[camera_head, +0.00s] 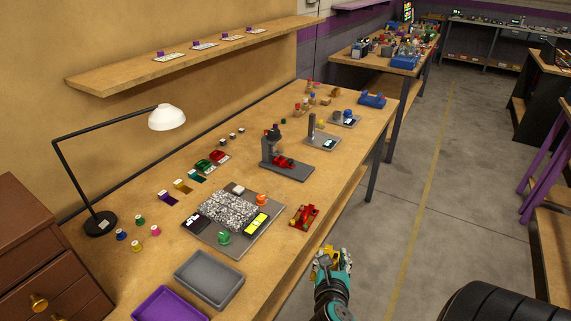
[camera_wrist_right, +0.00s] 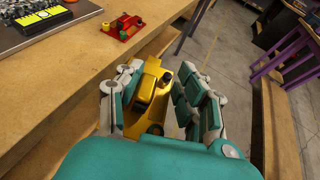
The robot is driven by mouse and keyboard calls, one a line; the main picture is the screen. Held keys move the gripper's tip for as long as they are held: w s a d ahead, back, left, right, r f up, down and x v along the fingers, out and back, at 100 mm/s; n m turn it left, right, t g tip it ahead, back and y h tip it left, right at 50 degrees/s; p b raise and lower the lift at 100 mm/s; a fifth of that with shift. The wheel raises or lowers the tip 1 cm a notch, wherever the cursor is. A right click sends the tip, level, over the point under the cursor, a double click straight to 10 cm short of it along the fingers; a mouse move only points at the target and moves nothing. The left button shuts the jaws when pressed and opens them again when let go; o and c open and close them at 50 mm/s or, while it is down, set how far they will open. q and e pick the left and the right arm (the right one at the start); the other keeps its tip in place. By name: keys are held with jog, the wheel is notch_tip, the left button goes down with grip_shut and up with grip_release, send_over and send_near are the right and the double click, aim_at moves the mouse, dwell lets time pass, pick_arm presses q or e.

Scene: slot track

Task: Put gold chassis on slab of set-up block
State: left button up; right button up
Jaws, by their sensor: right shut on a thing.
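The gold chassis (camera_wrist_right: 150,92) is between the fingers of my right gripper (camera_wrist_right: 163,98). It also shows in the head view (camera_head: 326,257) as a small gold piece at the fingertips. My right gripper (camera_head: 334,262) is shut on it, off the table's front edge, over the floor side. A small red piece with a flat base (camera_head: 304,216) lies near that edge, up and left of the gripper; it also shows in the wrist view (camera_wrist_right: 124,25). I cannot tell for sure whether it is the set-up block. My left gripper is not in view.
A grey board (camera_head: 192,238) with a speckled patch, a yellow-and-black device and knobs lies left of the red piece. A grey tray (camera_head: 209,279) and purple tray (camera_head: 168,305) are in front. A grey stand (camera_head: 290,172) is farther back. Bare wood surrounds the red piece.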

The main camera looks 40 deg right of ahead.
jog(key=shift+s+d, duration=0.1)
jog(key=shift+s, duration=0.15)
jog(key=w+a+r+n+t+y, duration=0.1)
jog(key=w+a+r, duration=0.1)
jog(key=a+r, duration=0.4)
jog(key=w+a+r+n+t+y, duration=0.1)
jog(key=w+a+r+n+y, duration=0.1)
jog(key=a+r, duration=0.5)
jog(key=a, duration=0.6)
jog(key=shift+w, duration=0.2)
jog(key=shift+w+a+n+t, duration=0.1)
jog(key=shift+w+n+t, duration=0.05)
jog(key=shift+n+t, duration=0.15)
